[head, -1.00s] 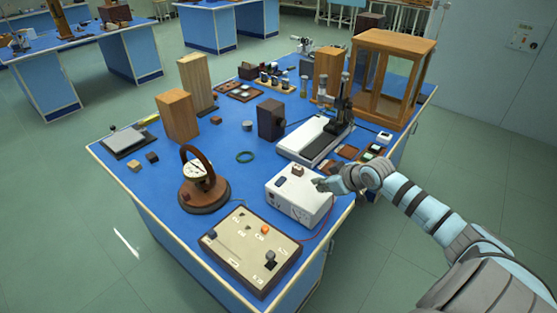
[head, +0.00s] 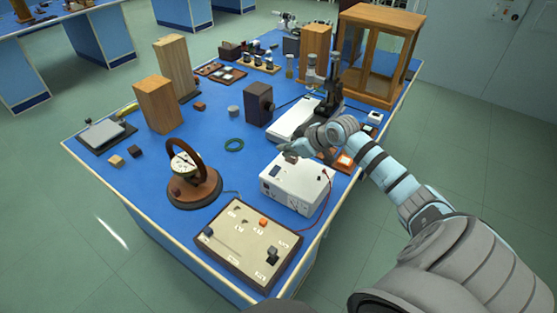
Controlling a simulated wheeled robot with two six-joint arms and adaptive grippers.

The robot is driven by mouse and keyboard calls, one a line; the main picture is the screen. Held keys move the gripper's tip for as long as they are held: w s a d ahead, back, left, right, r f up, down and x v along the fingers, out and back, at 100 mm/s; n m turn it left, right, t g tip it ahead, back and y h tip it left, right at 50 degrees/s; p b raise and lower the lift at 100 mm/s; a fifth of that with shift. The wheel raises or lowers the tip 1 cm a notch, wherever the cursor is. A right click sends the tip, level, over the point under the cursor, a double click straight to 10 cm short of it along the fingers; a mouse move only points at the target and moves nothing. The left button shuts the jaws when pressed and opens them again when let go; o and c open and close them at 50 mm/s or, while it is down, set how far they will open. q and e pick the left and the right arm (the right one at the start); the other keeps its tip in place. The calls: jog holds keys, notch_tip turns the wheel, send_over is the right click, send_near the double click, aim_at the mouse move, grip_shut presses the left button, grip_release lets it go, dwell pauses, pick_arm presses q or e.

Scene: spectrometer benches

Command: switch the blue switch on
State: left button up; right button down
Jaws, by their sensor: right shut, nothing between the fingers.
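The white instrument box (head: 300,190) stands near the front right edge of the blue bench. A dark blue switch (head: 275,171) sits on its top at the left; I cannot tell which way it is tipped. My right gripper (head: 284,148) is shut and empty, just over the back part of the box top, behind the switch. It seems apart from the switch. It partly hides a small brown part on the box top. My left gripper is not in view.
A beige panel (head: 245,245) with knobs lies in front of the box. A round dial instrument (head: 190,185) stands to the left. A white-based stand (head: 295,122) and a glass-sided wooden case (head: 372,60) are behind.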

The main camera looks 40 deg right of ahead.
send_over(279, 169)
jog(key=f, duration=0.4)
jog(key=shift+a+b, duration=0.3)
jog(key=shift+b, duration=0.05)
jog(key=shift+d+f, duration=0.2)
jog(key=shift+f, duration=1.05)
jog(key=shift+d+f, duration=0.1)
jog(key=shift+f, duration=0.45)
